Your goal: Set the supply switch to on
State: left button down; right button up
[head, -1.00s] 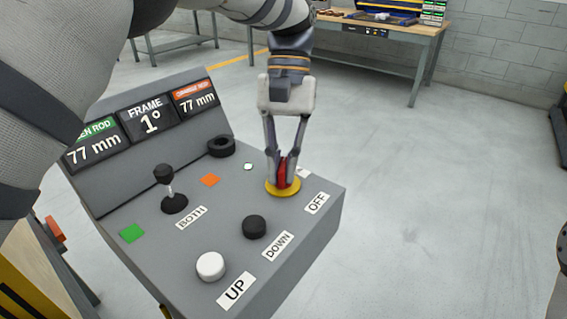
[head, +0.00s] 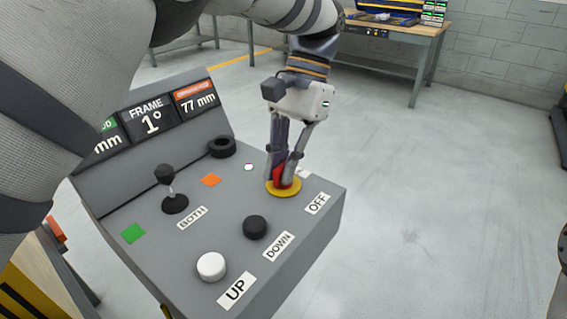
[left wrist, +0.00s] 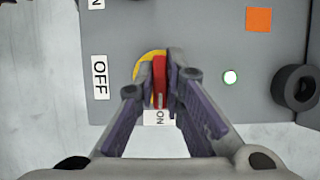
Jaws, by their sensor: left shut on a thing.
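The supply switch is a red handle (head: 279,174) on a round yellow base (head: 284,190), at the right of the grey sloped panel (head: 225,235). My left gripper (head: 285,178) points down with its fingers closed around the handle. In the left wrist view the red handle (left wrist: 159,80) sits between the two fingertips, in line with the ON label (left wrist: 158,117). The OFF label (left wrist: 100,77) lies off to its side. A small round lamp (left wrist: 230,77) near the switch shows white with a green rim. My right gripper is out of view.
The panel also carries a white UP button (head: 211,266), a black DOWN button (head: 255,227), a black joystick (head: 168,185) and a black knob (head: 222,147). Displays stand along its back. A workbench (head: 400,32) stands far behind.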

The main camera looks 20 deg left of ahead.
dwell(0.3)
pick_arm(q)
jog(key=c, duration=1.7)
grip_release()
notch_tip(320, 180, up, 10)
